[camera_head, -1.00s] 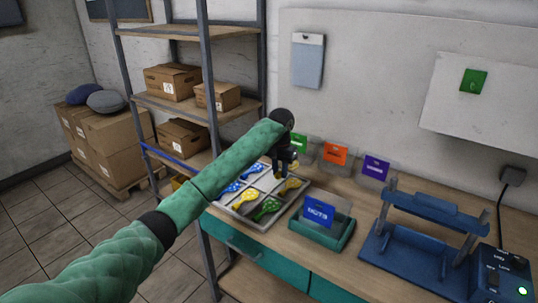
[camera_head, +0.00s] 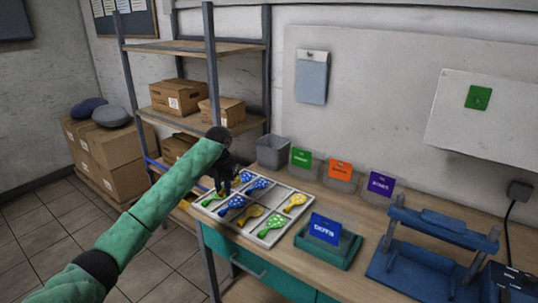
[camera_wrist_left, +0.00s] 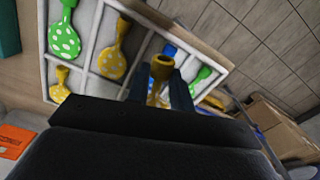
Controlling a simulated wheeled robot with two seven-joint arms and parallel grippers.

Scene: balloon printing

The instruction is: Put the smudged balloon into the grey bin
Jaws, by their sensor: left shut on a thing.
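My left gripper (camera_head: 226,182) is above the left part of the white balloon tray (camera_head: 283,222). In the left wrist view its fingers (camera_wrist_left: 161,88) are shut on the neck of a yellow balloon (camera_wrist_left: 161,68). The rest of this balloon is hidden behind my gripper, so I cannot tell whether it is smudged. The grey bin (camera_head: 272,152) stands at the back of the table, behind the tray and right of my gripper. My right gripper is out of view.
The tray holds dotted blue (camera_head: 235,203), yellow (camera_head: 296,203) and green (camera_head: 270,228) balloons. A teal card holder (camera_head: 328,250) and a blue press (camera_head: 425,245) stand to the right. Green, orange and purple card bins line the wall. A shelf rack (camera_head: 212,100) rises at left.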

